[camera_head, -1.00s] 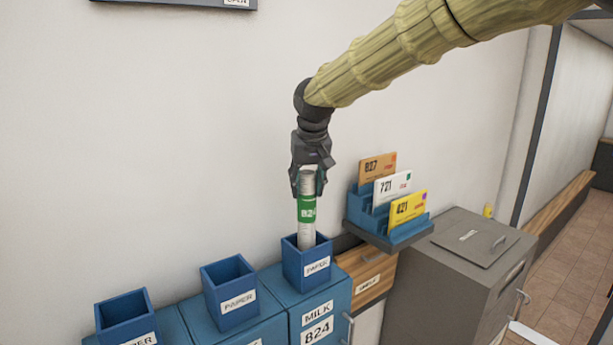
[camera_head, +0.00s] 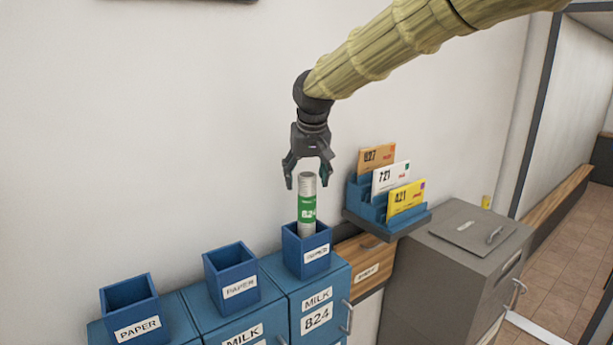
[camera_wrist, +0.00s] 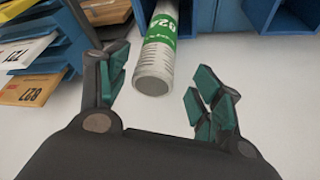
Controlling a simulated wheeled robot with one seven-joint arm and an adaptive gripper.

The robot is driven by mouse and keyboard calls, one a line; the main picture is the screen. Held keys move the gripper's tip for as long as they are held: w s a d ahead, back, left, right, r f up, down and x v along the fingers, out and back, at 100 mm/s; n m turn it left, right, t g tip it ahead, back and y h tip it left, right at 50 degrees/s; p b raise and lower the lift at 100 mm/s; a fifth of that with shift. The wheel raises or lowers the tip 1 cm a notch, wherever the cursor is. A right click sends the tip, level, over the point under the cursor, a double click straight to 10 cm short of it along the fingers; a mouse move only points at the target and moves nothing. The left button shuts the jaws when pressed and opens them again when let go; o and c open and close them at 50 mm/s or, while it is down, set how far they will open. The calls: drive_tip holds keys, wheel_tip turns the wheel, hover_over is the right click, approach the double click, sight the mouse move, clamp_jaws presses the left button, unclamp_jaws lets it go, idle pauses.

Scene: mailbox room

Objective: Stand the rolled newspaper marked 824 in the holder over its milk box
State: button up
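The rolled newspaper (camera_head: 308,209) is pale with a green band marked 824. It stands upright, or nearly so, in the blue paper holder (camera_head: 306,257) over the milk box (camera_head: 317,312) marked 824. Its lower end is hidden inside the holder. My gripper (camera_head: 307,180) is open around and just above the newspaper's top end, with a finger on each side. In the wrist view the newspaper (camera_wrist: 155,62) lies between the spread green-padded fingers (camera_wrist: 160,95), with gaps on both sides.
Two more blue paper holders (camera_head: 231,279) stand at the left on neighbouring milk boxes. A blue rack (camera_head: 388,232) with several numbered cards is right of the newspaper. A grey bin (camera_head: 450,270) stands further right. The wall space above is clear.

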drive_tip(key=shift+w+f, duration=0.2)
drive_tip(key=shift+w, duration=0.15)
drive_tip(key=v, duration=1.2)
drive_tip(key=shift+s+r, duration=0.15)
drive_tip(key=shift+r, duration=0.05)
